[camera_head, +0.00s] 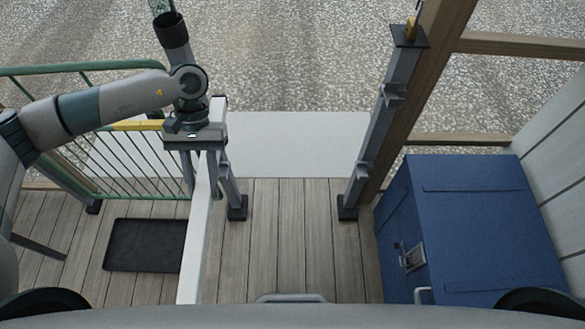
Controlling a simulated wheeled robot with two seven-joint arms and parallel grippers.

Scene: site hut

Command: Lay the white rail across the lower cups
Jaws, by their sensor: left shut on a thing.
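My left gripper (203,180) is shut on the white rail (196,240). The rail runs lengthwise from near my body to the left post (233,188), and does not span the gap between the posts. The right post (378,120) stands across the opening. On it I see an upper cup (393,93) and a lower cup (365,171). The left post's cups are largely hidden by my gripper and the rail; I cannot tell whether the rail touches them. My right gripper is not in view.
A blue box (480,215) stands at the right beside a timber post (425,85). A green railing (140,165) with a yellow top is at the left. A black mat (145,245) lies on the plank floor (290,235). A pale slab (295,140) lies beyond the posts. The floor between the posts is clear.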

